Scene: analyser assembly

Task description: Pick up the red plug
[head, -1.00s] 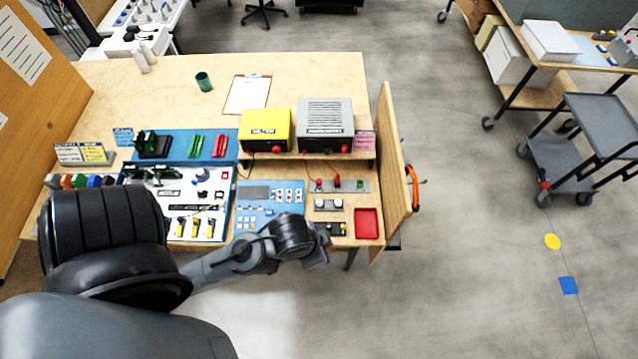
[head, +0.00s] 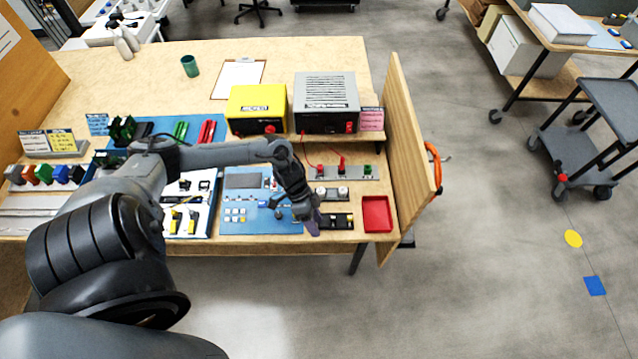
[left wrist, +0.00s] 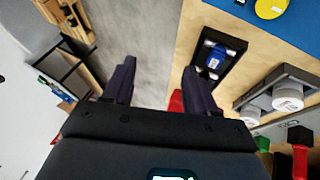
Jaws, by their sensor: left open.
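Small red plugs stand on a grey strip; one (head: 343,164) is in the middle and another (head: 320,171) at its left end, beside a green piece (head: 367,171) at the right. Which one is meant I cannot tell. In the left wrist view a red piece with a black end (left wrist: 300,157) shows at the lower right edge. My left gripper (head: 311,226) is open and empty, pointing down over the table's front part, nearer the front edge than the strip. In the left wrist view its fingers (left wrist: 160,88) are apart with nothing between them. My right gripper is out of view.
A red tray (head: 377,214) lies right of my gripper. A black holder (head: 343,221) and a rack with white round caps (head: 333,194) are close by. A yellow box (head: 257,108) and a grey box (head: 326,103) stand behind. A wooden side panel (head: 408,160) bounds the right.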

